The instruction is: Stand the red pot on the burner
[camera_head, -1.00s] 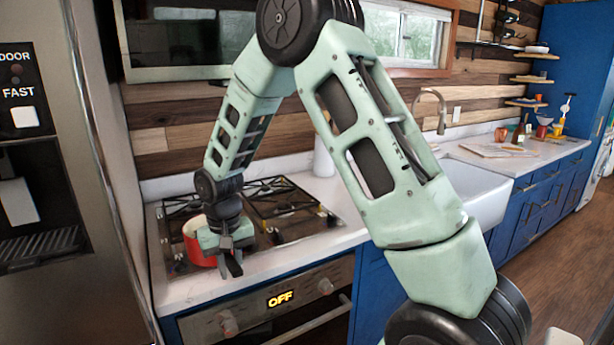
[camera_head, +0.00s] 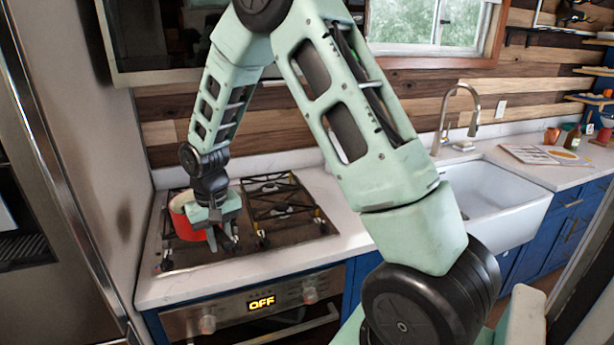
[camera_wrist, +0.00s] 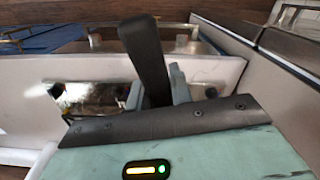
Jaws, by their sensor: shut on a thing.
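The red pot (camera_head: 184,225) shows in the head view over the left part of the gas cooktop (camera_head: 287,238). My gripper (camera_head: 228,242) is at the pot's right front side and hides part of it. In the wrist view, a long black handle (camera_wrist: 143,48) runs up between my gripper's fingers (camera_wrist: 155,88), which are shut on it. The pot looks about upright. The burner under it is hidden, and I cannot tell whether the pot touches the grate.
Black grates (camera_head: 280,203) on the cooktop's right half are empty. The steel fridge (camera_head: 75,120) stands close on the left. The oven front (camera_head: 260,312) reads OFF. A white sink (camera_head: 490,200) lies to the right, with bare counter (camera_head: 345,215) between.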

